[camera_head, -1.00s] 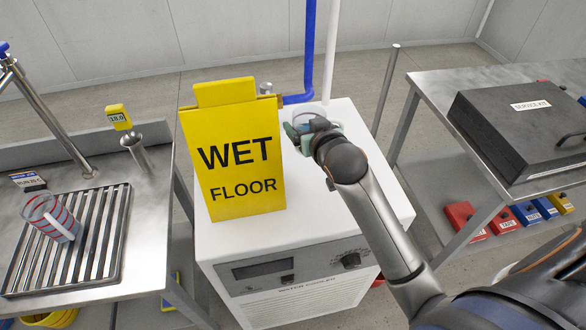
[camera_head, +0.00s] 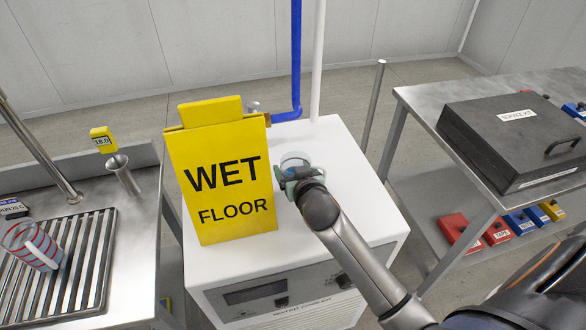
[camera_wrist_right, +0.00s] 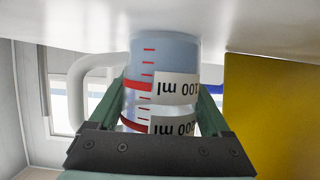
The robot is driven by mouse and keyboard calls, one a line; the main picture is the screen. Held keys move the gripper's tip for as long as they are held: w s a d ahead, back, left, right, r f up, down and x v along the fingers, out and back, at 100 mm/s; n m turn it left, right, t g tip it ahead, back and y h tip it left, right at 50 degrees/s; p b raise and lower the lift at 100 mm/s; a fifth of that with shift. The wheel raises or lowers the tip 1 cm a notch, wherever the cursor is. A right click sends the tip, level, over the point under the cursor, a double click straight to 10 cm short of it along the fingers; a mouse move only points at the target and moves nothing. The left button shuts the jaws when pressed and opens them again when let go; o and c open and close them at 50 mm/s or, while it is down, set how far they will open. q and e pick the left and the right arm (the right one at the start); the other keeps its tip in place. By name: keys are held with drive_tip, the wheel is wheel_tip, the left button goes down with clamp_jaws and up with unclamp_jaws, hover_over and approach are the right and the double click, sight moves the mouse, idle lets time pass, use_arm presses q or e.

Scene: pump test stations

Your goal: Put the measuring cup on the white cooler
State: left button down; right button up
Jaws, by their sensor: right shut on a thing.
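A clear measuring cup (camera_wrist_right: 160,80) with red marks, white "100 ml" labels and a white handle (camera_wrist_right: 85,85) is held between the fingers of my right gripper (camera_wrist_right: 165,115). In the head view the cup (camera_head: 294,160) is partly hidden behind my right gripper (camera_head: 298,178), over the top of the white cooler (camera_head: 345,205). In the wrist view, which is upside down, the cup's base is at or very close to the white surface; I cannot tell whether it touches. My left gripper is not in view.
A yellow wet floor sign (camera_head: 222,180) stands on the cooler's left side. A similar red-marked cup (camera_head: 32,246) is on the slatted rack (camera_head: 75,270) at left. A black service kit case (camera_head: 515,135) lies on the right bench. Blue and white pipes rise behind the cooler.

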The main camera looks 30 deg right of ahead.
drive_tip(key=o, duration=1.3)
drive_tip(key=shift+s+r, duration=0.1)
drive_tip(key=shift+s, duration=0.05)
drive_tip(key=v, duration=1.1)
drive_tip(key=shift+s+a+r, duration=0.15)
drive_tip(key=shift+s, duration=0.2)
